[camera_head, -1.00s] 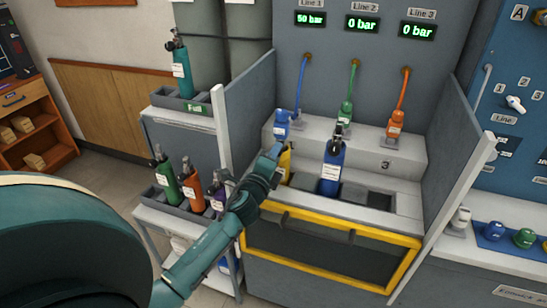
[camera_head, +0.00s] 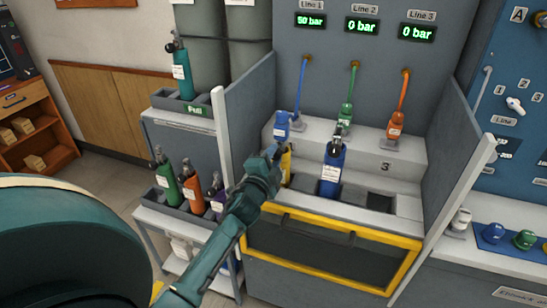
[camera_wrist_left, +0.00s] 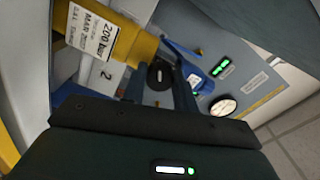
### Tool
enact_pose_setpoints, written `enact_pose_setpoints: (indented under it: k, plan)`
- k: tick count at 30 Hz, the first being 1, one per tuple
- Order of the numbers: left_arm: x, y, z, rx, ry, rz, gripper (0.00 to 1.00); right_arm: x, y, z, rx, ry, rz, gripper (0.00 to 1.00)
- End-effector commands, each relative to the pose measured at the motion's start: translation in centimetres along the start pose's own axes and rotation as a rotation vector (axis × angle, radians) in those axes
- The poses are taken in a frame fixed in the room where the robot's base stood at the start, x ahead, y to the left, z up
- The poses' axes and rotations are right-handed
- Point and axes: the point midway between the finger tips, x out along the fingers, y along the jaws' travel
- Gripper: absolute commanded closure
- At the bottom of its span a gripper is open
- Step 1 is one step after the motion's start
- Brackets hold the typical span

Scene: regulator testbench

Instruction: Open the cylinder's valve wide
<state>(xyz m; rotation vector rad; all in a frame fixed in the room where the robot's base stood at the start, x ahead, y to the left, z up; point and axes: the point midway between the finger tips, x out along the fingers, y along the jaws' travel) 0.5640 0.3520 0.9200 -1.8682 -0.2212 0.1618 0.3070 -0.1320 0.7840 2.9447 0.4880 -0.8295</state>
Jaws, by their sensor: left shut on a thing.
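A yellow cylinder (camera_head: 286,168) stands in the first bench slot, mostly hidden behind my left gripper (camera_head: 276,151). In the left wrist view the yellow cylinder (camera_wrist_left: 133,42) carries a white 200 bar label. Its round black valve knob (camera_wrist_left: 160,75) sits between the two fingers of my left gripper (camera_wrist_left: 160,84), which is shut on it. The blue regulator (camera_head: 282,128) is close beside the cylinder top, with a white gauge (camera_wrist_left: 222,107) near it in the wrist view. The Line 1 display (camera_head: 311,20) reads 50 bar. My right gripper is not in view.
A blue cylinder (camera_head: 331,169) stands in the middle slot; the third slot (camera_head: 380,201) is empty. Grey side panels (camera_head: 250,105) flank the bench. Green and orange cylinders (camera_head: 192,188) stand in a lower rack at left. The Line 2 and Line 3 displays read 0 bar.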

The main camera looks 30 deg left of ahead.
Motion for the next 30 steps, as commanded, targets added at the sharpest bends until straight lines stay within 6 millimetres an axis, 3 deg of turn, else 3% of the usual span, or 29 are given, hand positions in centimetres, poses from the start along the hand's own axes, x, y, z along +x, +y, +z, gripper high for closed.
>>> enact_pose_setpoints:
  k: [12, 13, 21, 30]
  plan:
    - [0.01, 0.01, -0.05, -0.012, 0.001, 0.000, 0.94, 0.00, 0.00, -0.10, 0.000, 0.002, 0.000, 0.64]
    - [0.01, 0.01, -0.05, -0.012, 0.001, 0.000, 0.70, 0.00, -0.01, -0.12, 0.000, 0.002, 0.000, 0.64]
    - [0.00, 0.00, -0.03, -0.009, 0.000, 0.000, 0.49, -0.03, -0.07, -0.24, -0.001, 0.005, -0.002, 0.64]
    - [-0.43, 0.08, 0.01, -0.008, 0.000, 0.001, 0.49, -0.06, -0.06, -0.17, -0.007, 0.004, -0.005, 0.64]
